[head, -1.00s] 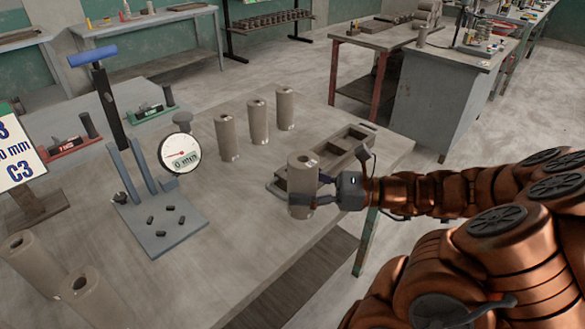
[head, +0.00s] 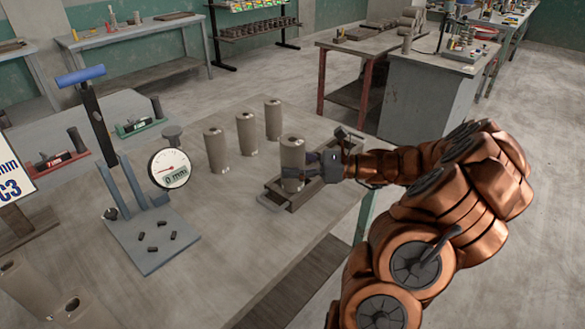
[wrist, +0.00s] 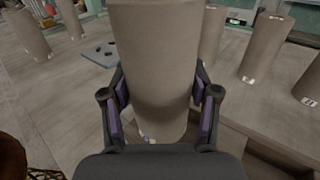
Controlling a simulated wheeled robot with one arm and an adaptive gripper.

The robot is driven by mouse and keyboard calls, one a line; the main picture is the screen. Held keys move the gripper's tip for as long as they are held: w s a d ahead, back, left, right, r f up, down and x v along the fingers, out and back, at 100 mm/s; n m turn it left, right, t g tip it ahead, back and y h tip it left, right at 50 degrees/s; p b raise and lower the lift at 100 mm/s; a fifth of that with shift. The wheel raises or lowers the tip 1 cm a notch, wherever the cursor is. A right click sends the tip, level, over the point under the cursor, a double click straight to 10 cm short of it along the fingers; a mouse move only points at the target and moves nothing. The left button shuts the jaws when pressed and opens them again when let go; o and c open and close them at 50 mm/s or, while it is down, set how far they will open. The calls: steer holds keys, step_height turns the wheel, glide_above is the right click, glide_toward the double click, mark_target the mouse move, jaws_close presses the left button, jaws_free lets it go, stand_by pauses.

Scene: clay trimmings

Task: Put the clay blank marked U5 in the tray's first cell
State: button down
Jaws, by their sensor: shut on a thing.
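A grey-brown clay cylinder (head: 292,153) with a hole in its top stands upright in my gripper (head: 308,172). The gripper is shut on its lower part, and the two pads press its sides in the wrist view (wrist: 162,118). The cylinder shows at the near end of the long tray (head: 271,200); I cannot tell whether its bottom is in a cell or just above. The gripper and cylinder hide much of the tray. A small pale mark shows low on the held cylinder (wrist: 160,60), but I cannot read U5 on it.
Three similar upright cylinders (head: 215,150) stand behind and left of the tray. A dial gauge stand (head: 155,225) with small dark pieces is further left. More cylinders (head: 75,308) are at the near left. The table front (head: 225,270) is clear.

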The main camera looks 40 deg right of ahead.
steer(key=shift+w+d+f, duration=0.1)
steer(key=shift+w+d, duration=0.55)
steer(key=shift+w, duration=0.35)
steer(key=shift+f+p, duration=0.3)
steer(key=shift+f, duration=1.45)
steer(key=shift+f, duration=0.15)
steer(key=shift+c, duration=1.4)
jaws_free()
steer(key=shift+d, duration=0.1)
steer(key=b+v, duration=0.1)
steer(key=v, duration=1.1)
